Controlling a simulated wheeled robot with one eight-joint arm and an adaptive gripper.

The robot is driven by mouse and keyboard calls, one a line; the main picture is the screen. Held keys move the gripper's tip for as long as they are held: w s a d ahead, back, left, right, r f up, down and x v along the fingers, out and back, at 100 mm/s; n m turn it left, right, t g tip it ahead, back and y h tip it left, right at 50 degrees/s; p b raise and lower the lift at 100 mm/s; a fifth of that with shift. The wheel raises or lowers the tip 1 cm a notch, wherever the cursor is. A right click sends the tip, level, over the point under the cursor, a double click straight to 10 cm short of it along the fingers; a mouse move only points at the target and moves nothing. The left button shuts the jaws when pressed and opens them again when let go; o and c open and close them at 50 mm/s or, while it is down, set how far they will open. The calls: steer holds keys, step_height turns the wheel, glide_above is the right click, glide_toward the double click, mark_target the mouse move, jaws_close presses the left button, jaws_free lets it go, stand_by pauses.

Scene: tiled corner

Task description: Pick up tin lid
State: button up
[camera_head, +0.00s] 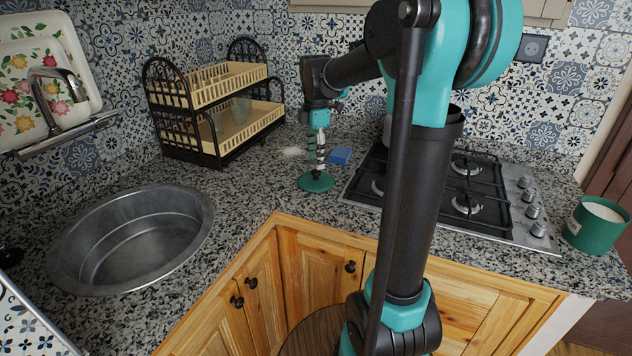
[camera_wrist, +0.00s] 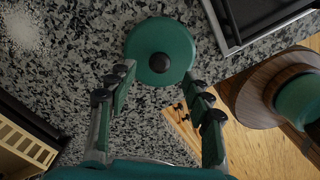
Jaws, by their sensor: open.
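The tin lid (camera_head: 316,182) is a green disc lying on the granite counter, left of the stove. In the wrist view the lid (camera_wrist: 159,48) is round with a dark knob at its centre. My gripper (camera_head: 318,160) is above the lid in the head view, pointing down. In the wrist view my gripper (camera_wrist: 160,82) is open, its two fingers apart on either side of the lower part of the lid. Nothing is between the fingers. In the head view the fingers hide part of the lid's middle.
A dish rack (camera_head: 215,105) stands behind left, and a round sink (camera_head: 130,240) is at left.

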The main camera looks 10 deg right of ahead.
mark_target(316, 170)
steer(key=shift+f, duration=2.85)
steer(key=shift+c, duration=0.6)
jaws_close()
steer(key=shift+r, duration=0.1)
